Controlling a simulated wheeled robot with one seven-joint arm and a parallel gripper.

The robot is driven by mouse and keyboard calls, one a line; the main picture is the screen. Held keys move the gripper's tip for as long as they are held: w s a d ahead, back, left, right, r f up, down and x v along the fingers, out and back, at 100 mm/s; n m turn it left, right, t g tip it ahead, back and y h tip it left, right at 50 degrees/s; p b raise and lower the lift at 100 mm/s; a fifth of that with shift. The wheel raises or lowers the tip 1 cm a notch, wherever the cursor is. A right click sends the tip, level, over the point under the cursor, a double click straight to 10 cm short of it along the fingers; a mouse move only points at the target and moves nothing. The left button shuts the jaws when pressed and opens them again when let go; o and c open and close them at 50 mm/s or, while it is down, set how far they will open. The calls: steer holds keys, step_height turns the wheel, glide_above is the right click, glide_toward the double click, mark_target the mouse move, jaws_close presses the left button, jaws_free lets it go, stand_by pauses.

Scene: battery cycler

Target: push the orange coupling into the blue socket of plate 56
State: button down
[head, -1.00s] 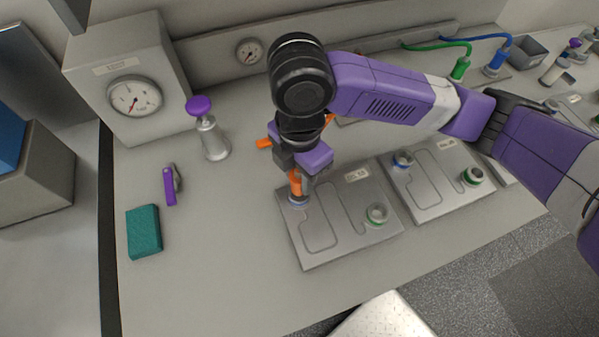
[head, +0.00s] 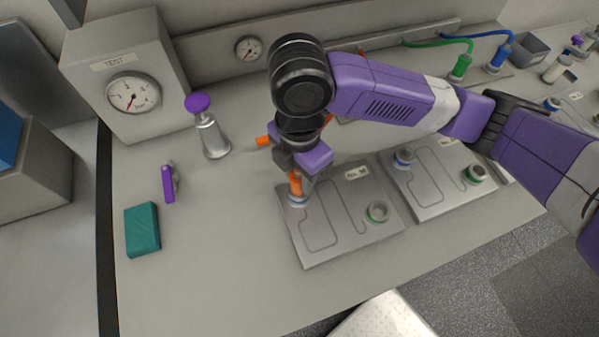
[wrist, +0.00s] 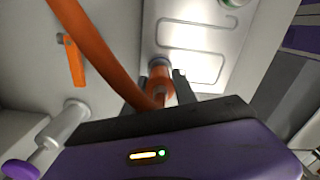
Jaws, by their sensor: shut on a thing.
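The orange coupling (head: 296,184) stands roughly upright at the blue socket (head: 298,201) on the left side of the nearer grey plate (head: 340,240). The plate's small label (head: 357,173) is too blurred to read surely. My gripper (head: 299,178) is shut on the coupling from above. The coupling's lower end meets the blue ring; I cannot tell how deep it sits. In the wrist view the coupling (wrist: 161,82) shows beyond the dark gripper body, with an orange hose (wrist: 105,55) running to the upper left. The gripper partly hides the coupling.
A green-ringed socket (head: 378,211) is on the same plate. A second plate (head: 430,195) lies to its right. A purple-knobbed metal cylinder (head: 211,135), a purple-handled piece (head: 168,184) and a teal block (head: 142,230) are on the left. The front bench is clear.

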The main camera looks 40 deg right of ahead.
steer(key=shift+f+b, duration=0.4)
steer(key=shift+f, duration=0.1)
steer(key=c, duration=0.9)
jaws_free()
steer(key=shift+o, duration=0.2)
steer(key=o, duration=0.4)
steer(key=shift+c, duration=0.2)
steer(key=shift+r, duration=0.1)
step_height(320, 180, up, 8)
steer(key=shift+f, duration=0.15)
